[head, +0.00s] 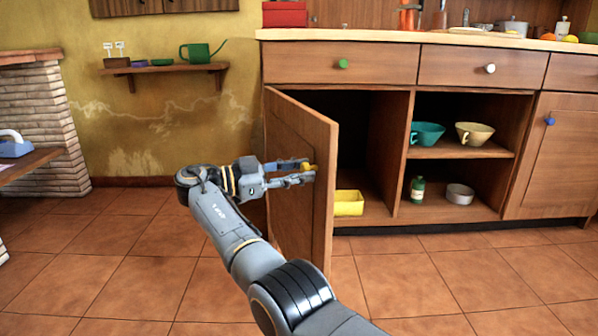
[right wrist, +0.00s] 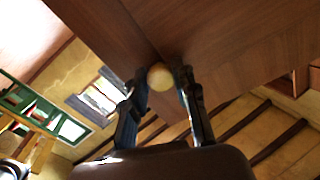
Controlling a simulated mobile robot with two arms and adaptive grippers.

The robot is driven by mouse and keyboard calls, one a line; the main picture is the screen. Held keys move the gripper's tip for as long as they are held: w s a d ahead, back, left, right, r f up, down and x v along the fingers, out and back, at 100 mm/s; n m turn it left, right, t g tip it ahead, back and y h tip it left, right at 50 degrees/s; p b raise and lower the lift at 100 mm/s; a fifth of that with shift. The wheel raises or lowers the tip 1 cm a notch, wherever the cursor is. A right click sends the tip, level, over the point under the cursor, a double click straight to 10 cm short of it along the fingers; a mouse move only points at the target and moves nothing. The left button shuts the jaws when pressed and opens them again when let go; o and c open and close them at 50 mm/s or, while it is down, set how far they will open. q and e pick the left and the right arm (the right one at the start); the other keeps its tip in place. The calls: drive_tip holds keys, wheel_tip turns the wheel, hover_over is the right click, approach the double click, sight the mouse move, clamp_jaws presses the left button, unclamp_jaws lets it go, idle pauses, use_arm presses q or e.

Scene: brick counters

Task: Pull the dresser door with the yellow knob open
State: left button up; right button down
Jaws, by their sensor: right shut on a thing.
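The dresser door (head: 302,190) is wooden and stands swung wide open on its left side. Its yellow knob (head: 308,167) is on the door's outer face near the free edge. My right gripper (head: 308,172) is shut on the knob, with a finger on either side of it. In the right wrist view the knob (right wrist: 160,77) sits between the two fingertips, against the door (right wrist: 230,40). The open compartment behind the door shows a yellow box (head: 348,203) on its floor. My left gripper is not in view.
The dresser's middle opening holds a teal cup (head: 427,134), a cream cup (head: 475,134), a green bottle (head: 417,189) and a white bowl (head: 459,194). A wall shelf (head: 165,69) hangs at back left. The tiled floor (head: 110,250) is clear at left and front.

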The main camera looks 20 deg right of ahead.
sight(318, 125)
drive_tip(key=c, duration=1)
unclamp_jaws()
drive_tip(key=shift+f, duration=0.1)
drive_tip(key=shift+c, duration=0.2)
wheel_tip(318, 125, up, 10)
